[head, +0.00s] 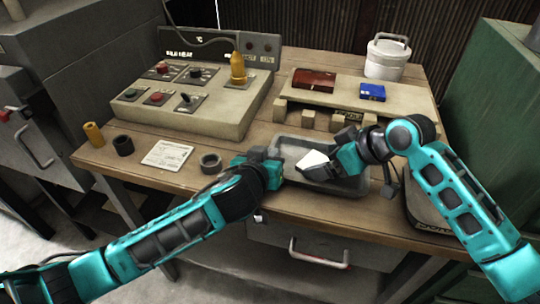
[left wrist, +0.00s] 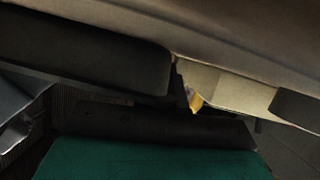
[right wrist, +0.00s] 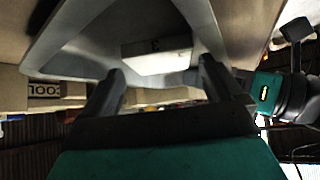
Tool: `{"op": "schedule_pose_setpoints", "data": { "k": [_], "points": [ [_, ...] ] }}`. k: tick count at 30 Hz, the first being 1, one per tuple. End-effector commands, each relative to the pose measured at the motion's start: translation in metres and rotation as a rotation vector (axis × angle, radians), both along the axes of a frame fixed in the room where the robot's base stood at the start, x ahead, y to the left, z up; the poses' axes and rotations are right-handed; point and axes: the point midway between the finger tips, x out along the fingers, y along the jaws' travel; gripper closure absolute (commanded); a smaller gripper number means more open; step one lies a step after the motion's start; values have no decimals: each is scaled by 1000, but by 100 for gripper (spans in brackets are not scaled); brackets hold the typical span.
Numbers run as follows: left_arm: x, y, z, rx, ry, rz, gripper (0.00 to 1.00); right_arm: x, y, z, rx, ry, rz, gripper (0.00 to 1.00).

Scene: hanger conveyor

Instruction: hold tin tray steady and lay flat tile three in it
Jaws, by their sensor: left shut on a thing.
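The grey tin tray (head: 345,189) sits at the front of the workbench. My left gripper (head: 270,167) is shut on the tray's left rim; its wrist view is mostly filled by a close surface. A white flat tile (head: 312,159) is at the tray's inside, and it also shows in the right wrist view (right wrist: 157,62). My right gripper (head: 335,165) is over the tray beside the tile. In the right wrist view its fingers (right wrist: 162,75) stand apart, with the tile between and beyond them and a gap at the right finger. Whether the tile rests fully on the tray floor is unclear.
Behind the tray stands a beige rack (head: 410,106) bearing a brown-red block (head: 314,80) and a blue block (head: 372,92). A control box (head: 190,110) fills the left. A dark ring (head: 211,163) and a paper card (head: 167,155) lie left of the tray.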

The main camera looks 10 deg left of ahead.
Motion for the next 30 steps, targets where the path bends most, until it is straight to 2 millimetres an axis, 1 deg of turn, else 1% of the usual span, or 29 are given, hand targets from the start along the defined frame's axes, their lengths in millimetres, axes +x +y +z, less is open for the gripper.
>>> {"op": "schedule_pose_setpoints", "data": {
  "k": [7, 11, 14, 24, 30],
  "points": [
    [0, 0, 0, 0, 0, 0, 100, -2, 1, -1, 0, 5, 4, 0],
    [0, 0, 0, 0, -1, 1, 100, -4, -2, 3, 0, 5, 4, 0],
    [1, 1, 0, 2, -1, 2, 100, -7, -11, 13, -1, 3, 3, 0],
    [0, 1, 0, 2, -1, 2, 100, -29, -54, 66, -2, -1, -1, 0],
    [0, 0, 0, 0, 0, 0, 100, -37, -68, 85, -1, -1, 0, 0]
  ]
}}
